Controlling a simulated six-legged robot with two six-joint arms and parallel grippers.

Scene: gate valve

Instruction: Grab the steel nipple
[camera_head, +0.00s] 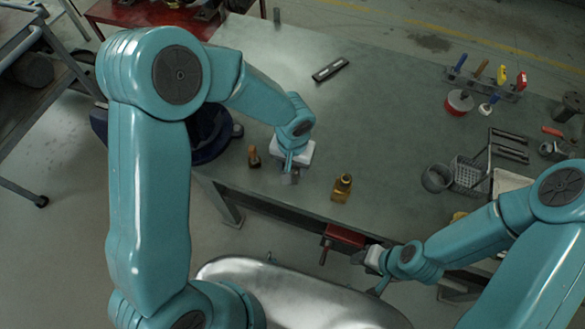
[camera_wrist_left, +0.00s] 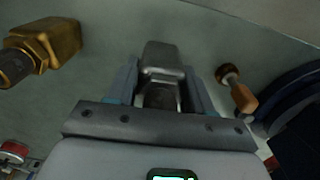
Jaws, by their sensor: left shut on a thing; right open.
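The steel nipple (camera_wrist_left: 163,56) is a grey metal piece between the fingers of my left gripper (camera_wrist_left: 162,88) in the left wrist view. The fingers are shut on it from both sides, and its lower part is partly hidden by the gripper body. In the head view my left gripper (camera_head: 289,168) is low over the front edge of the bench, and the nipple (camera_head: 290,179) shows only as a small grey bit at its fingertips. My right gripper (camera_head: 377,287) is open in front of the bench, away from the nipple.
A brass valve body (camera_head: 342,188) stands to the right of my left gripper, and a small orange-brown piece (camera_head: 254,157) to its left. A red vise (camera_head: 345,237) is on the bench front. A black tool (camera_head: 331,69) lies farther back. The bench middle (camera_head: 390,110) is clear.

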